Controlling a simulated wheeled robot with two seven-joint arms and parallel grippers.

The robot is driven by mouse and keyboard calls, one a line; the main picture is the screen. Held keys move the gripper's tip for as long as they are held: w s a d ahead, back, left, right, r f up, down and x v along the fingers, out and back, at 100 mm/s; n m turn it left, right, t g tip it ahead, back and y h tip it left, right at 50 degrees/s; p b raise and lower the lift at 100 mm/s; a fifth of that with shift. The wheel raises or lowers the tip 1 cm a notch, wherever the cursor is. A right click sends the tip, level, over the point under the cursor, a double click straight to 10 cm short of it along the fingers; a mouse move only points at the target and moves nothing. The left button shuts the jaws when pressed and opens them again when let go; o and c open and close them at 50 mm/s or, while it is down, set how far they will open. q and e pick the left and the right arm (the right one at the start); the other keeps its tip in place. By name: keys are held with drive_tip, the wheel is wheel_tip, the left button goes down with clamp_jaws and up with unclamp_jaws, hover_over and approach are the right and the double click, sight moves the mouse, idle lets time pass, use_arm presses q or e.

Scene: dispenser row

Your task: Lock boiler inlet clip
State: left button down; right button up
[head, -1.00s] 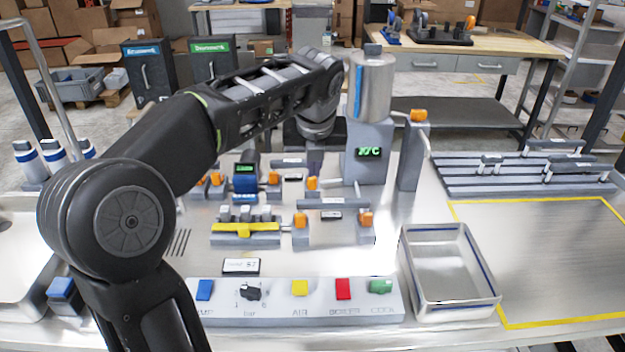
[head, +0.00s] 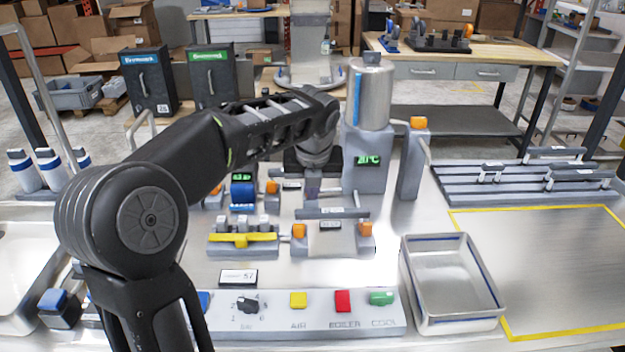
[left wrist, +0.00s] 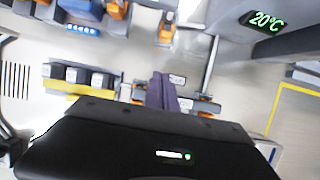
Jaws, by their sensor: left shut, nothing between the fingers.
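The boiler is a silver cylinder (head: 372,95) on a grey stand with a green temperature display (head: 368,159). Orange clips sit on the pipe fittings. One (left wrist: 167,30) lies beyond my fingers in the left wrist view, close to a pipe (left wrist: 212,62) leading toward the boiler; my gripper hides it in the head view. Two more, a left (head: 299,230) and a right (head: 365,228), flank the front fitting. No readable label shows which one is the boiler inlet clip. My left gripper (head: 312,193) points down behind that fitting, shut and empty; its fingers (left wrist: 162,82) also show in the left wrist view.
A yellow-barred manifold (head: 243,239) and a blue pump unit (head: 243,195) stand left of the gripper. A grey post with an orange clip (head: 418,122) stands right of the boiler. A button panel (head: 300,318) lies in front. An empty metal tray (head: 452,318) is at right.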

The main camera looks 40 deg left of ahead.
use_arm(q)
drive_tip(key=x, duration=0.3)
drive_tip(key=shift+a+f, duration=0.1)
drive_tip(key=shift+f, duration=0.3)
drive_tip(key=w+a, duration=0.1)
drive_tip(key=w+a+p, duration=0.1)
drive_tip(key=w, duration=0.1)
drive_tip(key=shift+f, duration=0.35)
drive_tip(key=shift+w+a+p, duration=0.3)
drive_tip(key=shift+w+a, duration=0.05)
drive_tip(key=shift+w+a+r+p, duration=0.1)
drive_tip(key=shift+w+p, duration=0.1)
drive_tip(key=shift+p, duration=0.15)
drive_tip(key=shift+w+a+r+p, duration=0.15)
drive_tip(key=shift+w+a+p, duration=0.5)
drive_tip(key=shift+p, duration=0.4)
drive_tip(key=shift+w+a, duration=0.15)
drive_tip(key=shift+w, duration=0.15)
